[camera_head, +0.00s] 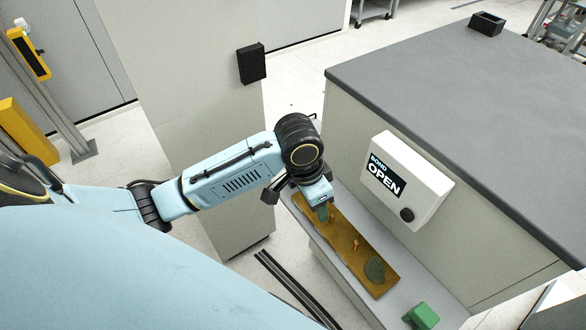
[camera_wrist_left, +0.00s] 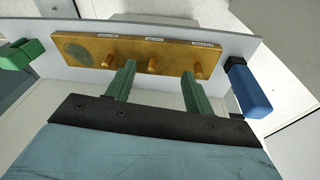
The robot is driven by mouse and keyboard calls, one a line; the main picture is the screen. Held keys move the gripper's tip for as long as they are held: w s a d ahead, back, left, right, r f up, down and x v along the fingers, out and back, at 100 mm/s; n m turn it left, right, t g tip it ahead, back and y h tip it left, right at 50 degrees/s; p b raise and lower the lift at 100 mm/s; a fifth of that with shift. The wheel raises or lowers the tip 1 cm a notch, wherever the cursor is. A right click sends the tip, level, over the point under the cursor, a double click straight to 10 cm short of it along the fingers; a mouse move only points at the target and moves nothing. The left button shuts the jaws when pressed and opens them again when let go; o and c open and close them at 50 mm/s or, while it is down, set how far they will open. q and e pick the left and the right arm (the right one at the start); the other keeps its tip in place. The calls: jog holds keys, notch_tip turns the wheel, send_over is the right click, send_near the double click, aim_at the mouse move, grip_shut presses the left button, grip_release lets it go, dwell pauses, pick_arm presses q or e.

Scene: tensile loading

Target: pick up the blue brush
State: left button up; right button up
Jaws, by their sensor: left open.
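The blue brush (camera_wrist_left: 251,88) is a blue block with a dark edge at the right of the left wrist view, beside the end of the wooden peg board. I cannot make it out in the head view, where my arm covers that area. My left gripper (camera_head: 322,208) is over the far end of the board in the head view. In the left wrist view its green fingers (camera_wrist_left: 159,74) are apart with nothing held between them. The brush lies outside the fingers, right of the right finger. My right gripper is not in view.
The wooden board (camera_head: 340,237) has small pegs and a dark round patch, and lies on a narrow grey ledge (camera_head: 345,205). A green block (camera_head: 423,316) is at the ledge's near end. A white box reading "BOND OPEN" (camera_head: 425,190) juts from the cabinet beside it.

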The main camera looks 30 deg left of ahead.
pick_arm(q)
jog(key=shift+n+g+y, duration=0.8)
jog(key=shift+n+y, duration=0.1)
jog(key=w+a+r, duration=0.6)
jog(key=a, duration=0.1)
jog(key=w+a+r, duration=0.3)
jog(key=a, duration=0.1)
jog(key=shift+r, duration=0.3)
jog(key=shift+a+f, duration=0.15)
notch_tip(320, 180, down, 7)
jog(key=shift+r+b, duration=0.1)
jog(key=shift+b, duration=0.8)
jog(key=shift+f, duration=0.4)
notch_tip(320, 180, down, 4)
jog(key=shift+f+b, duration=0.25)
jog(key=shift+b, duration=0.45)
jog(key=shift+f, duration=0.3)
jog(key=shift+c, duration=0.6)
jog(key=c, duration=0.7)
jog(key=shift+c, duration=1.3)
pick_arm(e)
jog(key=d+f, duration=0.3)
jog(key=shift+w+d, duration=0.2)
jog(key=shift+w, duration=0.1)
